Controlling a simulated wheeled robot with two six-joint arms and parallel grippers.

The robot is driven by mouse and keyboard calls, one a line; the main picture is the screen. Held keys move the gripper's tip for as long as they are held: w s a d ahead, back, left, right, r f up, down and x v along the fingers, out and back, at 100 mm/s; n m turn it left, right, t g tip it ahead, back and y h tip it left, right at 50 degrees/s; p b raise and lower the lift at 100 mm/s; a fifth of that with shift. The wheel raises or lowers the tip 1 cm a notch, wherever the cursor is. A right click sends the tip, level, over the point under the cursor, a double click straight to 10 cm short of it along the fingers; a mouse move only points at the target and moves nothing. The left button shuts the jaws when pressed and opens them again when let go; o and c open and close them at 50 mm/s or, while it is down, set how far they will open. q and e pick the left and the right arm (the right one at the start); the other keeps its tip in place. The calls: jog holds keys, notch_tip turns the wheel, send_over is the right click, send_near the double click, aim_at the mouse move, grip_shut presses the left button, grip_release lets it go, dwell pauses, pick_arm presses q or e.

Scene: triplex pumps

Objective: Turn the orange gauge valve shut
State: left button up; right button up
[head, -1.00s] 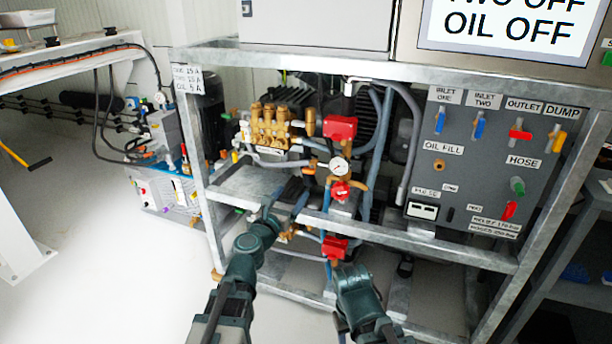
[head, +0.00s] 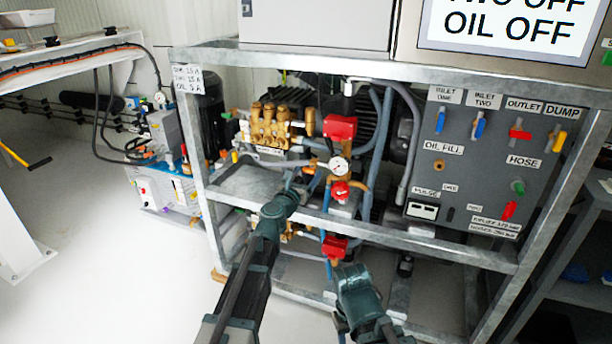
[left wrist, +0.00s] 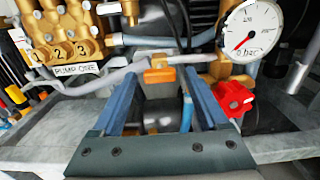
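The orange valve handle (left wrist: 160,75) shows in the left wrist view, on brass and grey pipework just left of the round white gauge (left wrist: 248,31). My left gripper (left wrist: 162,82) is open, with its two blue-grey fingers on either side of the handle and a visible gap on each side. Whether the tips reach the handle's depth I cannot tell. In the head view the gauge (head: 338,166) sits at the middle of the pump frame, and my left gripper (head: 297,178) reaches in toward its left. My right arm is low at centre; its fingers are not clearly visible.
A red valve handle (left wrist: 233,98) is right of my left fingers. Brass pump block (head: 272,126) is at upper left. A metal rail (head: 370,232) crosses in front of the pipework. A grey control panel (head: 480,165) stands at right.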

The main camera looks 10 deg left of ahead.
pick_arm(q)
grip_shut()
jog(key=shift+m, duration=0.3)
jog(key=m, duration=0.3)
jog(key=shift+m, duration=0.4)
jog(key=m, duration=0.4)
jog(key=shift+m, duration=0.3)
jog(key=m, duration=0.4)
jog(key=shift+m, duration=2.4)
